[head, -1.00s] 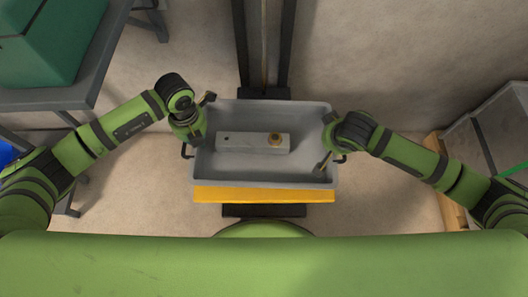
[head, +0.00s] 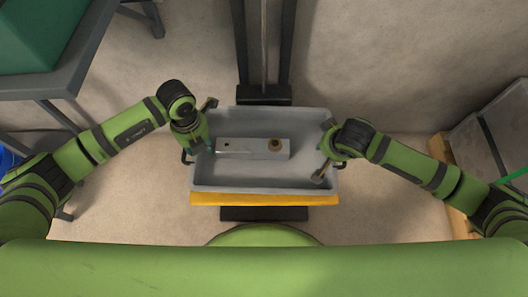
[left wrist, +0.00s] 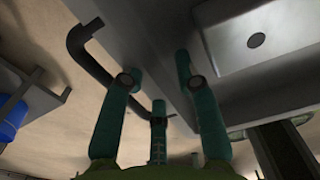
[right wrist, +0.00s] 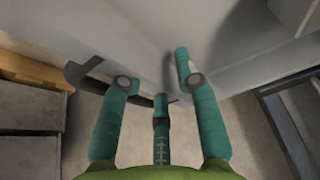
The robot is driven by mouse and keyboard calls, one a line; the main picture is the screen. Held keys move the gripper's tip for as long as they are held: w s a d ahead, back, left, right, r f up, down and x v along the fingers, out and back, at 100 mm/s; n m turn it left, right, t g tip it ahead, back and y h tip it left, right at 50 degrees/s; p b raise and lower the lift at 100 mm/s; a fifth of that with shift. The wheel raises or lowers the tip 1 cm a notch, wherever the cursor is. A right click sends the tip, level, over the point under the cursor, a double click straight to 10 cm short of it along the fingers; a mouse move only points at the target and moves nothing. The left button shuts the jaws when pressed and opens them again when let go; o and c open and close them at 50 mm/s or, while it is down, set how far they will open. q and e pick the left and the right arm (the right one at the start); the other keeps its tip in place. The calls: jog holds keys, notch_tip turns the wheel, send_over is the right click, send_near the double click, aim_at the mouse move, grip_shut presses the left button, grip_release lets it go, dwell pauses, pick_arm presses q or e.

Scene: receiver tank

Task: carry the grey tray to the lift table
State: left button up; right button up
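The grey tray (head: 313,176) is in the middle of the head view, above or on the yellow top of the lift table (head: 265,199); I cannot tell whether they touch. My right gripper (head: 325,152) is at the right end, fingers spread near the other handle (right wrist: 82,70). In both wrist views the fingers stand apart; contact with the handles is unclear.
A dark mast (head: 264,60) rises behind the lift table. A grey bench (head: 70,75) with a green object (head: 40,35) stands at the upper left, a blue bin (head: 8,160) below it. Grey boxes (head: 490,130) on a wooden pallet (head: 452,190) stand at the right.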

pick_arm(q)
jog(key=shift+w+r, duration=0.1)
pick_arm(e)
jog(key=shift+w+a+r, duration=0.1)
pick_arm(q)
jog(key=shift+r, duration=0.25)
pick_arm(e)
jog(key=shift+d, duration=0.25)
pick_arm(q)
notch_tip(320, 180, up, 11)
jog(key=shift+r, duration=0.15)
pick_arm(e)
jog(key=v, duration=1.2)
jog(key=shift+a, duration=0.1)
